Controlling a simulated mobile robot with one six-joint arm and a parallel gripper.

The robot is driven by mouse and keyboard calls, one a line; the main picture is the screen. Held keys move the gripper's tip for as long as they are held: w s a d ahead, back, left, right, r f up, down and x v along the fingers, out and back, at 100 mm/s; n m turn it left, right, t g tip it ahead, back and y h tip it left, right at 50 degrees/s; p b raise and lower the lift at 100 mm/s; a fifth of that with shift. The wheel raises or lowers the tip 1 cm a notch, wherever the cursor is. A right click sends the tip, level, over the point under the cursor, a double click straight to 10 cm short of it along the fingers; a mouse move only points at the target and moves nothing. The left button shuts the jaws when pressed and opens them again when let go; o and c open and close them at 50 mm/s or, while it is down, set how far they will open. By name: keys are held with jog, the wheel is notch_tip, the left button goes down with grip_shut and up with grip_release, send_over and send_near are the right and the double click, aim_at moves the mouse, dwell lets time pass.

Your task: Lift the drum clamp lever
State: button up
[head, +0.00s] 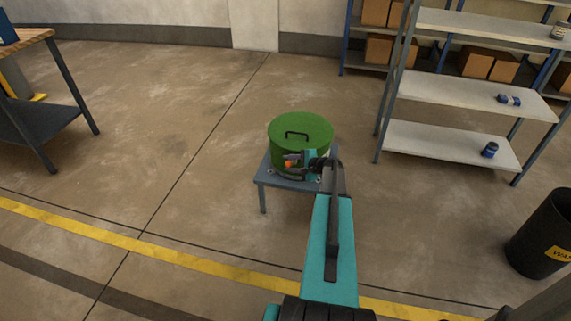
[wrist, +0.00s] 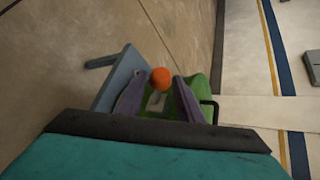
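A green drum (head: 300,135) with a black lid handle stands upright on a small grey table. The drum clamp lever shows as an orange ball knob (head: 289,163) low on the drum's near side. My gripper (head: 296,165) is beside the drum at the knob's height. In the wrist view, my gripper's two purple-grey fingers (wrist: 161,88) are spread, with the orange knob (wrist: 161,78) between or just past their tips. Whether they touch it I cannot tell. The green drum (wrist: 203,88) shows behind the fingers. The lever's shaft is mostly hidden.
The grey table (head: 276,184) is just larger than the drum. A shelf rack (head: 455,85) with boxes and small cans stands at the right, a black bin (head: 543,237) at the lower right, a workbench (head: 45,100) at the left. The floor around the table is clear.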

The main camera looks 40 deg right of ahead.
jog(key=v, duration=0.9)
jog(key=shift+s+r, duration=0.15)
jog(key=shift+r, duration=0.1)
jog(key=shift+a, duration=0.1)
